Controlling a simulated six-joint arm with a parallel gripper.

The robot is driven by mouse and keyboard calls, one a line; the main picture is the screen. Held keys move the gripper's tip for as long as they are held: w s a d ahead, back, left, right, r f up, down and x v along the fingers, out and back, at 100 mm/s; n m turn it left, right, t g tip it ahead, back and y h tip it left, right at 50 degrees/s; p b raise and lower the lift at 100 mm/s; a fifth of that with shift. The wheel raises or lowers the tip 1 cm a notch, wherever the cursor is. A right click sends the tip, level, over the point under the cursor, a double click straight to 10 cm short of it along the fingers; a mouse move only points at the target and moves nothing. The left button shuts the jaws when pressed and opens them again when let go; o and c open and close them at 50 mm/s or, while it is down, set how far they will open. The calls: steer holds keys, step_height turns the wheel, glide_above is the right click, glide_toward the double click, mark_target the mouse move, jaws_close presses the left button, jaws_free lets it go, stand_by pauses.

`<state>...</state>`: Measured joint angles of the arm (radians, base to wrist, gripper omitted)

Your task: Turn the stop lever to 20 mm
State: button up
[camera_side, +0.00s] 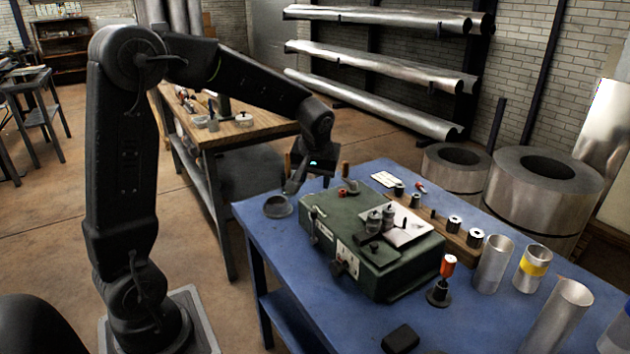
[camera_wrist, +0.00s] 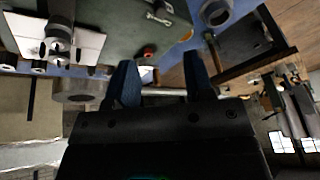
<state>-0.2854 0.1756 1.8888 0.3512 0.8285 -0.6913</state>
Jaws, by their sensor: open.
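A green machine (camera_side: 380,262) stands on the blue bench, with knobs on its front face and a small red knob (camera_side: 342,193) on top. An upright rod with a brown grip (camera_side: 345,171) rises at its far left end; it may be the stop lever, but I cannot tell. My gripper (camera_side: 308,184) is above the machine's left end. In the wrist view my gripper (camera_wrist: 160,75) is open and empty. I cannot read any millimetre scale.
A white card with metal parts (camera_side: 405,225) lies on the machine's top. A wooden rack (camera_side: 425,217) with small cylinders stands behind it. A red-handled tool (camera_side: 447,268) and metal tubes (camera_side: 493,265) stand to the right. A grey ring (camera_side: 277,207) is at the bench's left.

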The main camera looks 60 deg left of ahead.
steer(key=shift+a+f, duration=0.1)
steer(key=shift+c, duration=0.7)
steer(key=a+f+n+h, duration=0.1)
steer(key=a+n+h, duration=0.1)
steer(key=s+a+f+n+g+h, duration=0.1)
steer(key=a+f+n+h, duration=0.1)
steer(key=a+n, duration=0.1)
steer(key=s+a+f+n+g+h, duration=0.1)
steer(key=a+n, duration=0.2)
steer(key=shift+s+a+f+h, duration=0.15)
steer(key=shift+h, duration=0.25)
steer(key=c, duration=0.6)
steer(key=a+n+t+h, duration=0.1)
steer(key=a+n+h, duration=0.1)
steer(key=a, duration=0.1)
steer(key=s+a+n+t+h, duration=0.1)
steer(key=a+n+h, duration=0.1)
steer(key=a, duration=0.1)
steer(key=a+n+t+h, duration=0.1)
steer(key=a+n, duration=0.1)
steer(key=a, duration=0.1)
steer(key=shift+s+n+t+h, duration=0.3)
steer(key=shift+t+h, duration=0.1)
jaws_close()
glide_toward(315, 227)
steer(key=d, duration=0.1)
steer(key=w+d, duration=0.1)
steer(key=d, duration=0.1)
steer(key=shift+w+f, duration=0.25)
steer(key=shift+f, duration=0.1)
